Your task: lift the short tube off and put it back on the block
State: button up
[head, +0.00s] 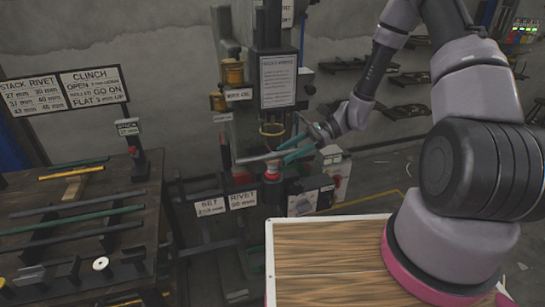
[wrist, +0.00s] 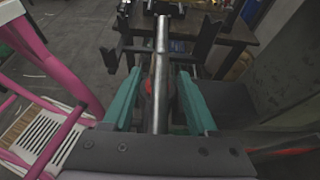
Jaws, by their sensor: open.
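A grey metal tube (head: 255,158) lies across the red-topped lower part (head: 272,171) of the press and points left toward the bench. In the wrist view the bare metal tube (wrist: 160,75) runs away from me between the two green fingers. My gripper (head: 296,151) is open around this tube, one finger on each side. In the wrist view my gripper (wrist: 159,105) shows gaps beside the tube. A small tan block (head: 73,190) sits on the bench at left by a green tube. I cannot tell which piece is the short tube.
The dark bench (head: 140,215) at left carries several tubes on black racks. Its edge and racks also show in the wrist view (wrist: 232,32). Signs reading SET (head: 210,205) and RIVET (head: 242,200) stand below the press. A wood-topped surface (head: 325,262) is in front.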

grip_shut()
jog(key=shift+r, duration=0.1)
jog(key=shift+r, duration=0.5)
jog(key=shift+w+d+r, duration=0.1)
jog(key=shift+d+r, duration=0.15)
jog(key=shift+r, duration=0.35)
jog(key=shift+w+d+r, duration=0.1)
jog(key=shift+d+r, duration=0.15)
jog(key=shift+r, duration=0.35)
jog(key=w+d, duration=0.2)
jog(key=d, duration=0.6)
jog(key=w+d, duration=0.2)
jog(key=d, duration=0.6)
jog(key=shift+w+d, duration=0.2)
jog(key=shift+w, duration=0.1)
jog(key=shift+r, duration=0.2)
